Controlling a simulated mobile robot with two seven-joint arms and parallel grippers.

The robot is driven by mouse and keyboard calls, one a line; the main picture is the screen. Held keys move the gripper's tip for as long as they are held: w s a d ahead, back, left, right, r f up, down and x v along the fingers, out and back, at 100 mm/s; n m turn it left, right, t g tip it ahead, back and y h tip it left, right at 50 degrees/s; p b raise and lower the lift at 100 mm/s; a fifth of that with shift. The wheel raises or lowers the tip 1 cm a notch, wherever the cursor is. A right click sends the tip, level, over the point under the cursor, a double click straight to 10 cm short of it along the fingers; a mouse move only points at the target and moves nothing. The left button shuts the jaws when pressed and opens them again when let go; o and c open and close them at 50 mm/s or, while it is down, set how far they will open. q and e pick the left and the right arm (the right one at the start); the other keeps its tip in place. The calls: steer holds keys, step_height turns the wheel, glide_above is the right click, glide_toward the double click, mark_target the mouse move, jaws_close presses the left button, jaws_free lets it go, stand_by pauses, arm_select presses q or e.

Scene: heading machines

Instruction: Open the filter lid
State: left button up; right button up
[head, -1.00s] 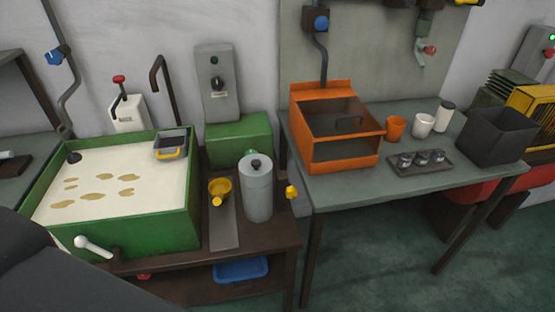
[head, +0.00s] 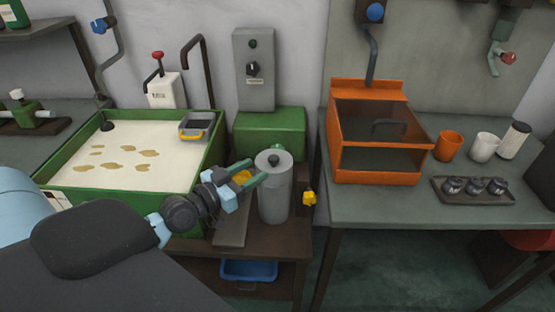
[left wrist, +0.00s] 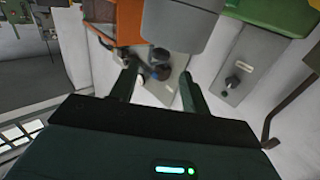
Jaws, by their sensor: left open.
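A grey upright cylinder (head: 274,202) stands on the brown bench and looks like the filter. A grey body at the top of that view (left wrist: 178,24) seems to be the cylinder. My right gripper is not in view.
A green block (head: 285,122) stands behind. An orange open-front box (head: 375,178) is on the table to the right.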

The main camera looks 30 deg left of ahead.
mark_target(269, 160)
arm_select(q)
steer(key=shift+p+x, duration=0.45)
steer(key=shift+x, duration=3.5)
steer(key=shift+r, duration=0.15)
jaws_close()
